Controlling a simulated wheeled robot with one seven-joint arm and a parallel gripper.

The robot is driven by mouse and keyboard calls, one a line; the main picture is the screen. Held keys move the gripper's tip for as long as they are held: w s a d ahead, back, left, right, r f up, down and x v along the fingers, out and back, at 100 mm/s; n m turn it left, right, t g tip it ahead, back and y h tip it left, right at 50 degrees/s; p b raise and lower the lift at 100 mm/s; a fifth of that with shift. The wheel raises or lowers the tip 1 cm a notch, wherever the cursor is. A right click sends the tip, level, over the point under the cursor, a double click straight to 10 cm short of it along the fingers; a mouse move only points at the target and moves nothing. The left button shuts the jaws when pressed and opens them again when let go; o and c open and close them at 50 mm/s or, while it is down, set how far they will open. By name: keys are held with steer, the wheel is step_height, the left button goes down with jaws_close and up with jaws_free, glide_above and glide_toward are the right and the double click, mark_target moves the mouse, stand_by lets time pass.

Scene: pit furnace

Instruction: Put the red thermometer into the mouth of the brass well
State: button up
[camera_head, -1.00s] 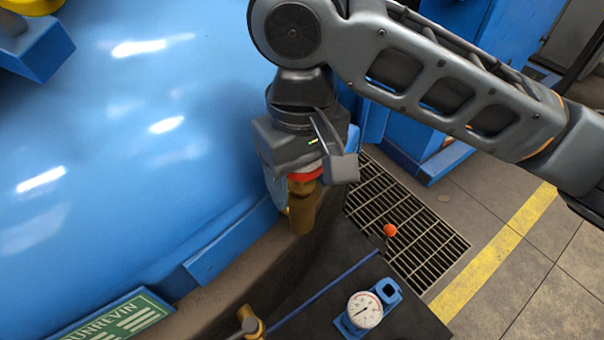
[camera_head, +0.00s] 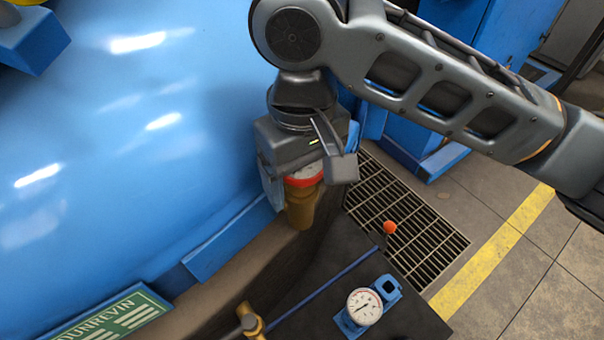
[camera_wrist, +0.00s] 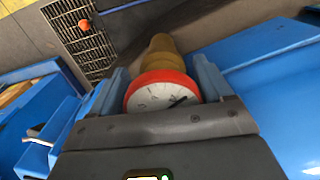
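The red thermometer (camera_head: 303,181) has a round white dial with a red rim. Its dial (camera_wrist: 160,93) faces the wrist camera, between my gripper's fingers. It sits directly above the brass well (camera_head: 299,210), in line with it; the well also shows behind the dial in the wrist view (camera_wrist: 162,47). The stem is not visible, and the contact at the mouth is hard to make out. My gripper (camera_head: 297,182) points down over the dial. Its fingers stand on either side of the rim and look spread, with a slight gap at the left in the wrist view (camera_wrist: 162,82).
A blue holder (camera_head: 389,287) with a white-dial gauge (camera_head: 364,306) stands on a dark surface. A brass fitting (camera_head: 250,321) is at the front. The big blue furnace wall (camera_head: 120,130) fills the left.

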steer(key=shift+o, duration=0.3)
steer(key=shift+s+a, duration=0.1)
steer(key=shift+a, duration=0.1)
steer(key=shift+r, duration=0.4)
step_height(320, 180, up, 6)
steer(key=shift+d+r+p, duration=0.1)
steer(key=shift+p, duration=0.4)
steer(key=shift+r, duration=0.4)
